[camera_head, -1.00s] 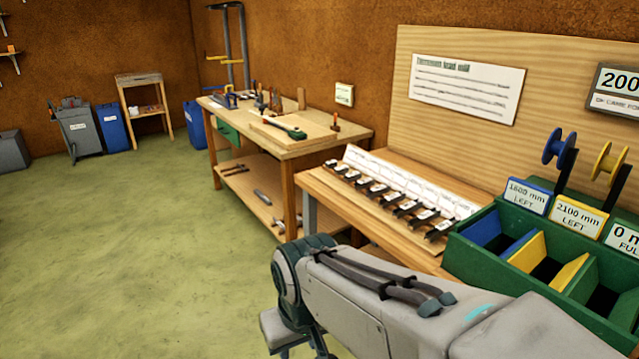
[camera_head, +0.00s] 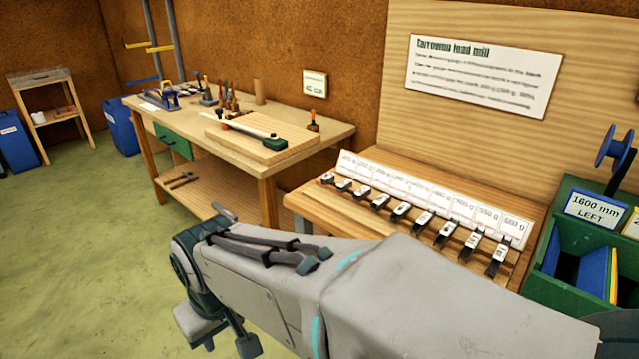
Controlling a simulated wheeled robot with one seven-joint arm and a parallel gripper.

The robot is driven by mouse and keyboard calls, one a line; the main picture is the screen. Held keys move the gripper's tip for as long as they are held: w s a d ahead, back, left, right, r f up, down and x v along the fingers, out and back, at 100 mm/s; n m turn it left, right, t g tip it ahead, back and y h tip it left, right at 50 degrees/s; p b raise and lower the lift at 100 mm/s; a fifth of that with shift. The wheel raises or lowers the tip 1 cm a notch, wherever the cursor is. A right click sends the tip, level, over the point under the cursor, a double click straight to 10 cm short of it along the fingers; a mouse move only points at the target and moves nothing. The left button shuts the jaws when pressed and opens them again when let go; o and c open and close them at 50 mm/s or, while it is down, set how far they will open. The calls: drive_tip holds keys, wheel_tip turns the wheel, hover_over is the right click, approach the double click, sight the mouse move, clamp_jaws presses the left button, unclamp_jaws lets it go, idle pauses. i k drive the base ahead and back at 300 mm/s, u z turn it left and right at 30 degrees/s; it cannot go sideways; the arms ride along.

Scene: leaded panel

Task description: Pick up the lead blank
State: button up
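My arm reaches across the lower middle, in front of and below the rack. Its far end, with a grey block and dark parts, may be my gripper (camera_head: 222,335); no clear fingers show. It is low, left of the rack and apart from the pieces.
A workbench (camera_head: 330,135) with a board and tools stands behind, left of the rack. A green bin (camera_head: 560,312) with dividers and a "1600 mm LEFT" sign (camera_head: 595,212) is at right. A notice (camera_head: 485,75) hangs on the wooden backboard. Green floor (camera_head: 80,270) at left is clear.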

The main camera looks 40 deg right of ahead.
sight(399, 214)
drive_tip(key=z, duration=0.6)
drive_tip(key=i, duration=0.9)
drive_tip(key=z, duration=1.25)
drive_tip(key=i, duration=0.45)
drive_tip(key=z, duration=0.45)
